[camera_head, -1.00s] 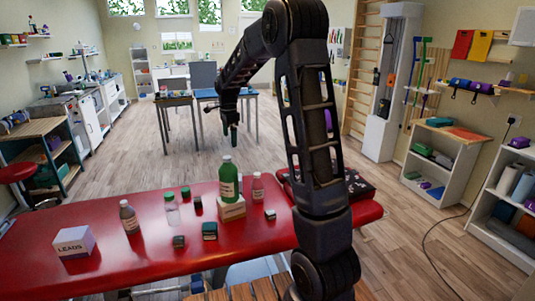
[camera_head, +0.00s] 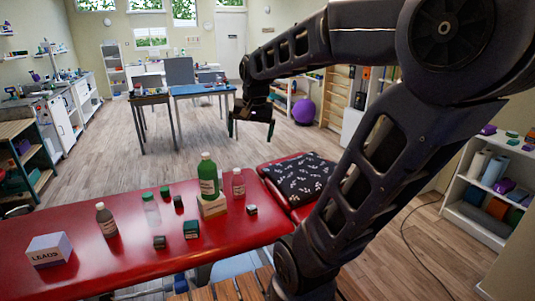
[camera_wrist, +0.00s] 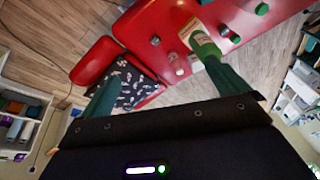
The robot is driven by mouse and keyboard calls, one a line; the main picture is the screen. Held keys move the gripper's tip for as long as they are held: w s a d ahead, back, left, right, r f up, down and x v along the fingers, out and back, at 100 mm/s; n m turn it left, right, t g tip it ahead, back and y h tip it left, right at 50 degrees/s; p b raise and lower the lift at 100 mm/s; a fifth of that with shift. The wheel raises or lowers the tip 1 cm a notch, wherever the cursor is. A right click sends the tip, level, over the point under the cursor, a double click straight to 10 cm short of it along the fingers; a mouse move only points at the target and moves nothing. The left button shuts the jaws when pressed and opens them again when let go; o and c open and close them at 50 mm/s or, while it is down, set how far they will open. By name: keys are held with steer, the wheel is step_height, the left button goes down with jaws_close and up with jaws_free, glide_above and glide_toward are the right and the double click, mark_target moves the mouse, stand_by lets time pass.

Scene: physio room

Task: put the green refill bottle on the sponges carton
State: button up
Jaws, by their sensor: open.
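The bottle also shows in the wrist view (camera_wrist: 205,47), near the tip of one finger. My gripper (camera_head: 251,128) is open and empty. It is in the air beyond the table's far side, apart from the bottle. Its two green fingers (camera_wrist: 166,90) are spread wide in the wrist view.
Several small bottles and boxes stand around the carton, including a brown bottle (camera_head: 107,220), a clear bottle (camera_head: 151,210) and a white bottle (camera_head: 238,184). A LEADS box (camera_head: 49,250) is at the left. A patterned dark cushion (camera_head: 300,178) lies at the right. The floor beyond is open.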

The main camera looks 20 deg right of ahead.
steer(key=s+f+n, duration=0.1)
steer(key=s+n, duration=0.1)
steer(key=s, duration=0.3)
steer(key=s+d+f+n+t, duration=0.1)
steer(key=s+f+n, duration=0.1)
steer(key=s, duration=0.3)
steer(key=shift+d+n, duration=0.3)
